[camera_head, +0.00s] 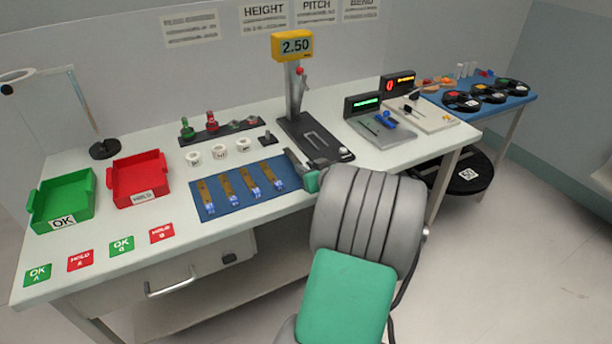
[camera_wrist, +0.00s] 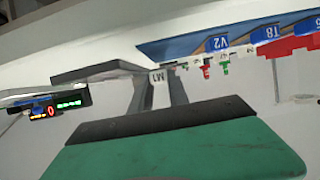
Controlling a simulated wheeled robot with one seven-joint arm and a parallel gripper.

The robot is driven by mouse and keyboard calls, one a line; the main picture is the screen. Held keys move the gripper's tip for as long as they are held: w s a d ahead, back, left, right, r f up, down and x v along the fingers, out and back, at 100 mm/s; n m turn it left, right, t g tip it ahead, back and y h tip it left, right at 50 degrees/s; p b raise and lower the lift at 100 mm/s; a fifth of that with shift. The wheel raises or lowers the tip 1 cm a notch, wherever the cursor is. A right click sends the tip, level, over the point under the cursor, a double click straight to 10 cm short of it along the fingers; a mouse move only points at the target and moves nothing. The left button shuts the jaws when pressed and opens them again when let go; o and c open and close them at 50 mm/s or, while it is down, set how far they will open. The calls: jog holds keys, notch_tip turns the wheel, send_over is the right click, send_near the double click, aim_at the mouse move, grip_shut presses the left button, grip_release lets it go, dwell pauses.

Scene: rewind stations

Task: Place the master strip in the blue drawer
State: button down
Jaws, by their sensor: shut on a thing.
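My gripper (camera_head: 298,168) is over the front edge of the bench, just right of the blue mat. In the wrist view its two grey fingers (camera_wrist: 160,88) are shut on a small pale piece marked M1, which I take as the master strip (camera_wrist: 158,76). Most of the strip is hidden by the fingers, and I cannot make it out in the head view. No blue drawer shows. A pale drawer (camera_head: 205,270) with a metal handle is under the bench's left part and looks shut.
The blue mat (camera_head: 215,209) bears several brown strips with blue tags. A green tray (camera_head: 88,205) and a red tray (camera_head: 165,178) stand at left. The gauge stand (camera_head: 318,150) is close beyond my gripper. A blue table (camera_head: 517,102) with reels is at far right.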

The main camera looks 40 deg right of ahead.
jog(key=shift+f, duration=1.35)
jog(key=c, duration=1.3)
grip_release()
jog(key=shift+o, duration=0.2)
jog(key=shift+r, duration=0.15)
